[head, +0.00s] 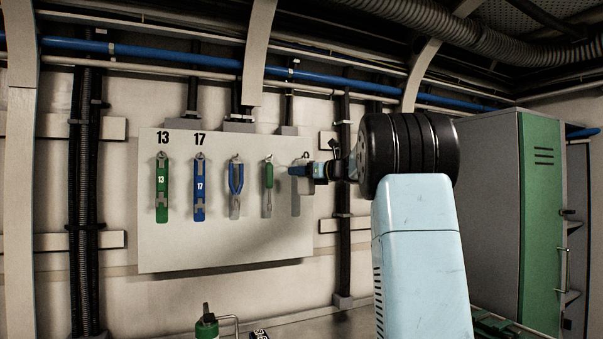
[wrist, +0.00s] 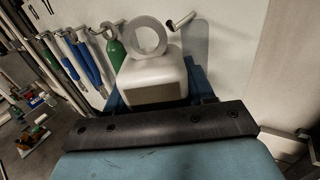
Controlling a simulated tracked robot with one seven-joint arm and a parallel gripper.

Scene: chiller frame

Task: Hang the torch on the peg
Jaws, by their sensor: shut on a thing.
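The torch (wrist: 152,72) is a pale grey block with a ring (wrist: 133,40) on its far end. My gripper (wrist: 157,88) is shut on it, with a blue finger on each side. A bare peg (wrist: 182,20) sticks out of the board to the right of the ring in the wrist view. The ring is apart from the peg in the picture; the depth between them is hard to judge. In the head view my gripper (head: 314,171) is at the board's right edge, by a grey outline (head: 296,192). The torch is small and mostly hidden there.
The white board (head: 222,245) also holds a green wrench (head: 162,188), a blue wrench (head: 199,190), pliers (head: 236,180) and a green-handled screwdriver (head: 268,177), just left of my gripper. A dark pipe (head: 343,240) runs right of the board. A grey-green cabinet (head: 540,200) stands at right.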

